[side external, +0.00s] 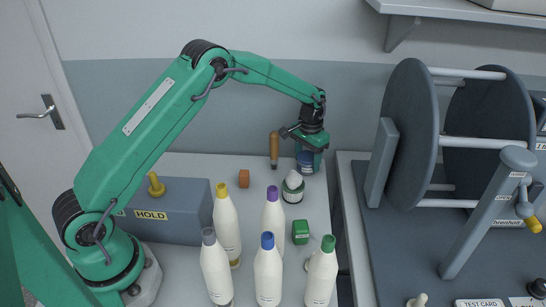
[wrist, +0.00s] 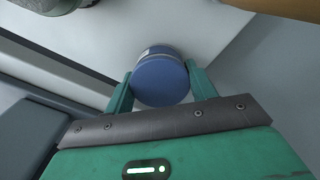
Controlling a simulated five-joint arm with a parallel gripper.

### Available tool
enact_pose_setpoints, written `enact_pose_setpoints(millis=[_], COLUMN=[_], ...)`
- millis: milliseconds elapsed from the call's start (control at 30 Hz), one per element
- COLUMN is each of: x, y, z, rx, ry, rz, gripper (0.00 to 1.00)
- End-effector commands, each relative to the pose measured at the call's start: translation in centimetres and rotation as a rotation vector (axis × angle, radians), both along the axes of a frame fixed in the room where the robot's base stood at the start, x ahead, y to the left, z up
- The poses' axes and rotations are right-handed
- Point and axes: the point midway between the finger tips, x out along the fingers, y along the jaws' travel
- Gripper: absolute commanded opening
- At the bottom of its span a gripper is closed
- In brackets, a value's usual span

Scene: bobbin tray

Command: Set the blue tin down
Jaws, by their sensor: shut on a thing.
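The blue tin (wrist: 160,78) is a short round can with a pale label on its side. It sits between the two green fingers in the wrist view. My gripper (wrist: 157,88) is shut on it. In the side external view my gripper (side external: 309,163) points down near the back right of the white bench, and the blue tin (side external: 305,157) shows partly behind the finger. I cannot tell whether the tin touches the bench.
A pot with a white cone (side external: 293,187) stands just in front of my gripper. Several bottles and a green box (side external: 300,231) stand in front. The bench's right edge is close.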

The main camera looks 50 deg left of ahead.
Motion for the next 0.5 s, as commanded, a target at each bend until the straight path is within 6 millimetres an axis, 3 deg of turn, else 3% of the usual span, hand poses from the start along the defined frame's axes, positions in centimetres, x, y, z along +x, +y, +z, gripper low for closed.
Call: enact_pose_setpoints(millis=[233, 267, 333, 367, 500], x=[0.04, 0.02, 0.02, 0.02, 0.02], y=[0.00, 0.00, 0.00, 0.00, 0.00], z=[-0.25, -0.27, -0.26, -0.26, -0.25], rx=[0.000, 0.000, 0.000, 0.000, 0.000], ry=[-0.001, -0.001, -0.001, -0.001, -0.001], rz=[0.000, 0.000, 0.000, 0.000, 0.000], gripper=[0.30, 0.60, 0.73, 0.78, 0.78])
